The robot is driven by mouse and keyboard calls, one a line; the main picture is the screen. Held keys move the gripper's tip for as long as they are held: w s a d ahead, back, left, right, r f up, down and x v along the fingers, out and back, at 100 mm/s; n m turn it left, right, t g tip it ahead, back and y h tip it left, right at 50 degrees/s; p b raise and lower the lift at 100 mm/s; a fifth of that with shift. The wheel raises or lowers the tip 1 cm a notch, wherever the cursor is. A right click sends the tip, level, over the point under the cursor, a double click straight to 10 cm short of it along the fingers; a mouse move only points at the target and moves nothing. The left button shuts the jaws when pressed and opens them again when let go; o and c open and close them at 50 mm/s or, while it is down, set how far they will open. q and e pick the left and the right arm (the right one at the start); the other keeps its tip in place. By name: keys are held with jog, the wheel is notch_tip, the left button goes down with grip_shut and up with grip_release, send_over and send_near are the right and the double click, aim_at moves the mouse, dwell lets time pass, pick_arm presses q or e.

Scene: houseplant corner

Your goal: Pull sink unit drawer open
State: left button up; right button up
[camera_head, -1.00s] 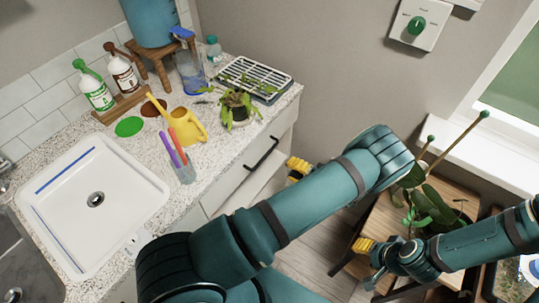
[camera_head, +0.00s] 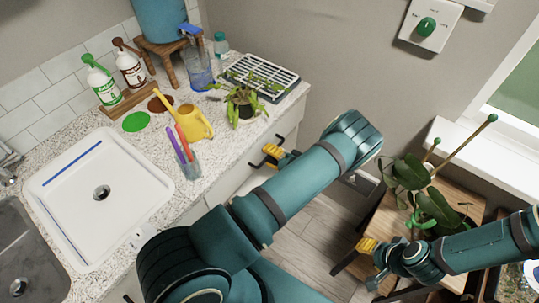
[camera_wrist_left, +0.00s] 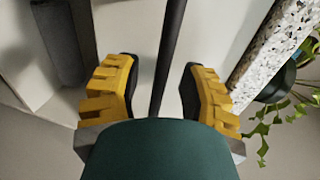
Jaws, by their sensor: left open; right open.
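The sink unit drawer front (camera_head: 233,180) is white, below the speckled counter. Its dark bar handle (camera_head: 280,142) shows partly beside my left gripper (camera_head: 271,156) in the head view. In the left wrist view the handle (camera_wrist_left: 171,50) runs between the two yellow fingers of my left gripper (camera_wrist_left: 160,90), with gaps on both sides. The left gripper is open around the handle and not closed on it. My right gripper (camera_head: 367,252) is at the lower right, away from the drawer, and open.
A wooden stand (camera_head: 392,225) with a plant is at the right. Floor shows between counter and stand.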

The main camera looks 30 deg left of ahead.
pick_arm(q)
grip_shut()
jog(key=shift+d, duration=0.15)
jog(key=f+b+v, duration=0.2)
jog(key=b+v, duration=0.1)
jog(key=v, duration=0.7)
jog(key=d+f+b+v, duration=0.1)
jog(key=b+v, duration=0.3)
jog(key=v, duration=0.6)
jog(key=shift+f, duration=0.6)
jog(key=shift+d, duration=0.1)
